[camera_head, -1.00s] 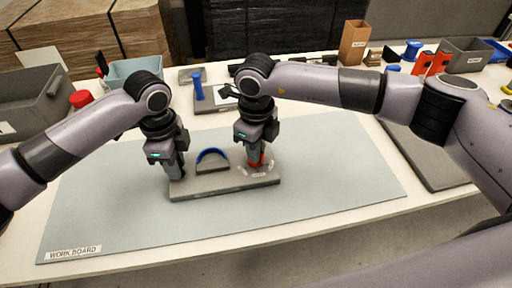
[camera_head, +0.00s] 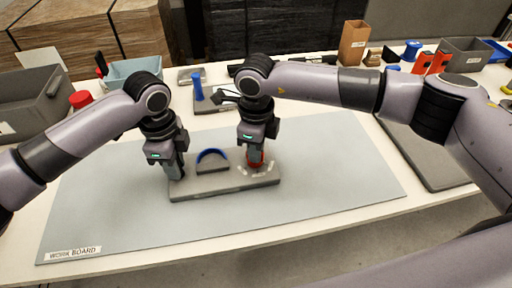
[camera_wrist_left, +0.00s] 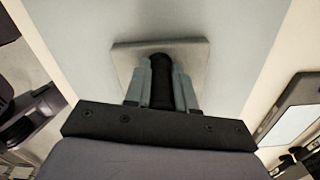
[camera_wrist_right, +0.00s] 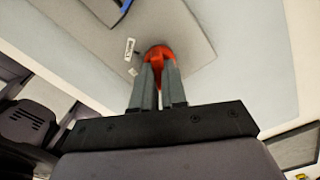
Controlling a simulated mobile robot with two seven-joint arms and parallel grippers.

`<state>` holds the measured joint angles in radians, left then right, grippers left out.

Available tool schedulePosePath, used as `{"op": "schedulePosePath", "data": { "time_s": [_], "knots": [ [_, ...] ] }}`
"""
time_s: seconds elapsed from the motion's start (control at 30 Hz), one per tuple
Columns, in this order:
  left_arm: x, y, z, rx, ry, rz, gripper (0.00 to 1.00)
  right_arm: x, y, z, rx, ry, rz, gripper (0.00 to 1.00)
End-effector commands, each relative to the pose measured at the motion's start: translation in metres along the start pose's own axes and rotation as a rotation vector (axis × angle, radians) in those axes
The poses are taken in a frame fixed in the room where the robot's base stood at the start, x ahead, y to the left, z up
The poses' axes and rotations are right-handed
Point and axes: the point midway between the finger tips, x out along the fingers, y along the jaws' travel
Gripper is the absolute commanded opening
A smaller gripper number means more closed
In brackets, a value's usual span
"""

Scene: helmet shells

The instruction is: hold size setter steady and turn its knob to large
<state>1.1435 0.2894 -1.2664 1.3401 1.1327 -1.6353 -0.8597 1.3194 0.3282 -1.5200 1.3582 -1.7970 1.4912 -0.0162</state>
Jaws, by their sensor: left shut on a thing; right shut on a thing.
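The size setter (camera_head: 225,187) is a grey slab lying on the pale work board, with a blue arch (camera_head: 212,155) standing at its middle. My left gripper (camera_head: 175,172) is shut on a black upright handle (camera_wrist_left: 161,80) at the slab's left end. My right gripper (camera_head: 256,165) is shut on the red knob (camera_wrist_right: 158,53) at the slab's right end. White labels lie around the knob, and one label (camera_wrist_right: 129,49) shows beside it in the right wrist view. Their wording is too small to read. The fingers hide part of the knob.
The work board (camera_head: 330,185) is clear around the slab. Behind it stand a blue post (camera_head: 197,88) on a grey base and a light blue bin (camera_head: 130,70). A grey bin (camera_head: 35,100) is at left. A dark grey mat (camera_head: 430,150) lies at right.

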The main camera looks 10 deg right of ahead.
Motion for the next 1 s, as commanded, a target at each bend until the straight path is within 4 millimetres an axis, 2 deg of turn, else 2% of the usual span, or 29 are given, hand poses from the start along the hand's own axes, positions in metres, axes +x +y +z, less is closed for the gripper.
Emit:
{"op": "schedulePosePath", "data": {
  "time_s": [0.03, 0.1, 0.47, 0.57, 0.9, 1.0],
  "knots": [
    [0.001, 0.001, 0.000, 0.001, -0.001, 0.002, 0.00, -0.002, 0.000, 0.001, -0.001, -0.005, 0.000, 0.19],
    [0.001, 0.001, 0.000, 0.001, -0.001, 0.002, 0.00, -0.002, 0.000, 0.001, -0.001, -0.005, 0.000, 0.38],
    [0.000, 0.000, 0.000, 0.001, 0.000, 0.001, 0.00, -0.005, 0.000, 0.001, 0.001, -0.003, -0.001, 0.38],
    [0.000, 0.000, 0.000, 0.001, 0.000, 0.001, 0.00, -0.017, 0.000, 0.001, 0.000, -0.004, -0.001, 0.38],
    [0.000, 0.000, 0.000, 0.001, 0.001, 0.000, 0.00, -0.088, -0.001, 0.001, 0.001, -0.006, -0.004, 0.38],
    [0.000, 0.000, 0.000, 0.001, 0.001, 0.000, 0.00, -0.104, 0.000, 0.001, 0.000, -0.005, -0.002, 0.38]
  ]
}}
